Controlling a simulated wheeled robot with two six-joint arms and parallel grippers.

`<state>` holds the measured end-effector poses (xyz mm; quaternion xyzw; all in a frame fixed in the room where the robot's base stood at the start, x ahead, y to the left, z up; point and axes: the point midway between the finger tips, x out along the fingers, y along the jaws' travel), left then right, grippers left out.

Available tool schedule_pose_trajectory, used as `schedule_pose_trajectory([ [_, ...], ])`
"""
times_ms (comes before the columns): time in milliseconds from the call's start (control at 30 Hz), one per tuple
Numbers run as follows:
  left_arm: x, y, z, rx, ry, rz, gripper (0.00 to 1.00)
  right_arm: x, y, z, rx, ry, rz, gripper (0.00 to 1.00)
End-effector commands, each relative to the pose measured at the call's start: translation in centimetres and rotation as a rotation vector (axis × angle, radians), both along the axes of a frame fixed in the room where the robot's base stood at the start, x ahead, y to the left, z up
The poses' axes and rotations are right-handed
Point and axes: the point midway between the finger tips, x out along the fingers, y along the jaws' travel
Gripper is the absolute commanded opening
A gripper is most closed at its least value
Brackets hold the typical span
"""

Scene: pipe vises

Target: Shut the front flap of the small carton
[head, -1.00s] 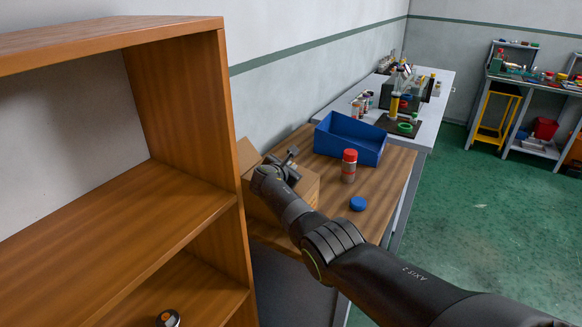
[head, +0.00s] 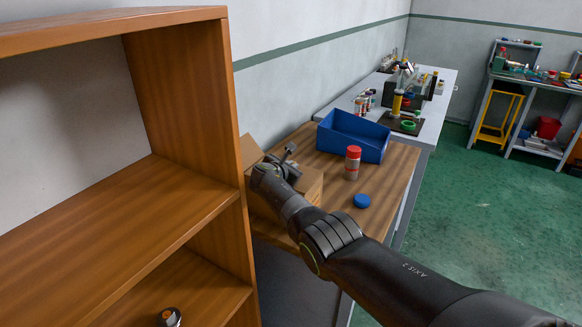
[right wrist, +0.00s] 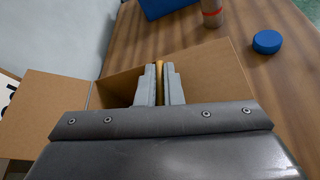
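The small brown carton (head: 313,186) stands on the wooden bench top, partly hidden behind my right arm in the head view. One flap (head: 249,151) stands up at its left side. In the right wrist view the carton (right wrist: 215,75) is open at the top, and a flap (right wrist: 45,112) with a dark-marked white label spreads out to the left. My right gripper (right wrist: 159,68) is over the opening, its two grey fingers close together. A thin yellow-brown strip shows between them; I cannot tell whether it is held. My left gripper is not in view.
A blue bin (head: 352,136), a red-capped container (head: 353,162) and a blue round cap (head: 362,201) are on the bench right of the carton. A tall wooden shelf unit (head: 190,110) fills the left. The wall is close behind the carton. Open green floor lies right.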

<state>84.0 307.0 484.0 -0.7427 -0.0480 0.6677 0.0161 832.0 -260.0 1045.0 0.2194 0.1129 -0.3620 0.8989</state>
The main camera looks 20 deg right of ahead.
Motion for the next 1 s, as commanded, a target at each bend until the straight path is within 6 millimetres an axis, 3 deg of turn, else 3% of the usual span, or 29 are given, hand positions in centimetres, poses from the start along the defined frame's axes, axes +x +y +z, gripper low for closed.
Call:
schedule_pose_trajectory([
  [33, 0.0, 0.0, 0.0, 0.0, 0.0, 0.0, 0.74, 0.0, 0.1, -0.1, 0.001, 0.0, 0.002, 0.12],
  [167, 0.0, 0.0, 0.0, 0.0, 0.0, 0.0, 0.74, 0.0, 0.0, -0.1, 0.0, 0.001, 0.002, 0.29],
  [467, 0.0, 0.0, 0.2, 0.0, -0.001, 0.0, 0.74, 0.0, 0.0, 0.3, 0.0, 0.0, 0.001, 0.29],
  [667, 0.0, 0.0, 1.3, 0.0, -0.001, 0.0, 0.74, 0.0, 0.0, 2.7, 0.001, -0.002, 0.0, 0.29],
  [1000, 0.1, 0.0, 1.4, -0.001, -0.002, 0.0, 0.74, 0.1, 0.1, 8.0, 0.001, -0.003, 0.001, 0.29],
])
